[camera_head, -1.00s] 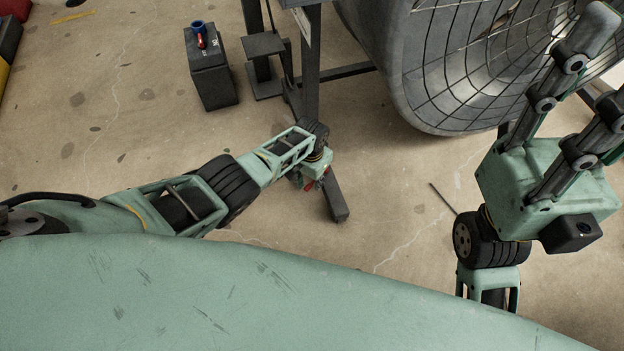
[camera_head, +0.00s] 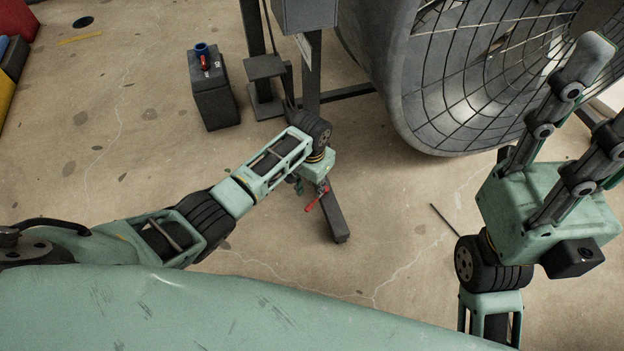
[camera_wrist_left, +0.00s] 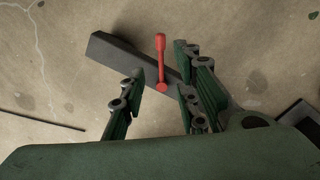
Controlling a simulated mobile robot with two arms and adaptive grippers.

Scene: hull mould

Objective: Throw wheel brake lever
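The brake lever (camera_head: 317,198) is a small red handle on the dark grey metal foot bar (camera_head: 334,215) of a stand. In the left wrist view the red lever (camera_wrist_left: 161,62) stands out from the bar, its round pivot end low and its grip end pointing up in the picture. My left gripper (camera_wrist_left: 160,92) is open, with green fingers on either side of the lever's lower end and a gap to it on both sides. In the head view my left gripper (camera_head: 302,184) is mostly hidden behind its wrist. My right gripper (camera_head: 602,85) is raised at the right, fingers apart and empty.
A large grey drum fan (camera_head: 420,110) with a wire grille stands at the upper right. A dark box (camera_head: 213,100) with a blue top part and a red handle stands on the floor left of the stand. The concrete floor (camera_head: 110,150) between is clear.

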